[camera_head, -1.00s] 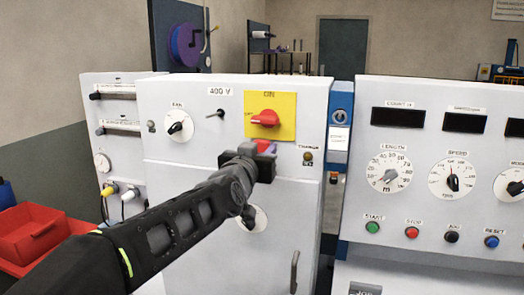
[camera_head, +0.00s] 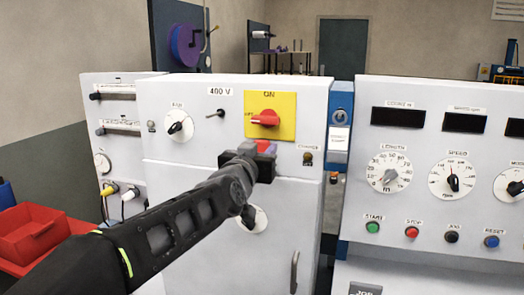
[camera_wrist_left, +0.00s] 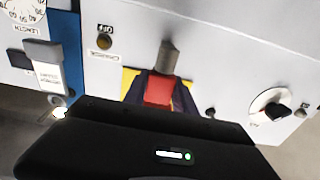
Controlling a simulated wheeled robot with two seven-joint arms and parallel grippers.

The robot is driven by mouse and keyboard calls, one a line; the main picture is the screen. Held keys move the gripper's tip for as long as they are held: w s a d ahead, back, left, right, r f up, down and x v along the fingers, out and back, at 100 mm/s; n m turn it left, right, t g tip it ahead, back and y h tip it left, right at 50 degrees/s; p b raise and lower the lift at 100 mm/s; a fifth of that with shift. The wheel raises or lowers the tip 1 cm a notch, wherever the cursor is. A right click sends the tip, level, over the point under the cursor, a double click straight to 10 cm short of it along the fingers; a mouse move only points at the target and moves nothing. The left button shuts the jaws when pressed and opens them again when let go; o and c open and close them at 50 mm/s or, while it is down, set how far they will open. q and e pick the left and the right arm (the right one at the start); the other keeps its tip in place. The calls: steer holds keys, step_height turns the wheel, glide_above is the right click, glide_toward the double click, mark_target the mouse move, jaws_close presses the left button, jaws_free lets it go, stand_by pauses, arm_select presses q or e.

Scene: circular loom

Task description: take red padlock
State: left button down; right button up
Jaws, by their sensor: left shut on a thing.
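The red padlock (camera_head: 264,147) shows as a small red patch just above my left gripper, below the yellow plate. In the left wrist view the red padlock (camera_wrist_left: 159,90) sits between the dark fingers, in front of the yellow plate. My left gripper (camera_head: 262,158) is shut on it, close to the cabinet front. Most of the padlock is hidden by the gripper, and I cannot tell whether it still touches the plate. The red rotary switch (camera_head: 265,118) on the yellow plate (camera_head: 286,104) is just above. My right gripper is not in view.
The white cabinet (camera_head: 165,100) carries a black FAN knob (camera_head: 177,125), a toggle (camera_head: 216,113) and an amber CHARGE lamp (camera_head: 307,158). A control panel (camera_head: 430,215) with dials and buttons stands at right. A red bin (camera_head: 35,235) is at lower left.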

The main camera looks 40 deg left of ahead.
arm_select(q)
steer(key=shift+r, duration=0.15)
steer(key=shift+r+p, duration=0.45)
steer(key=shift+p, duration=0.05)
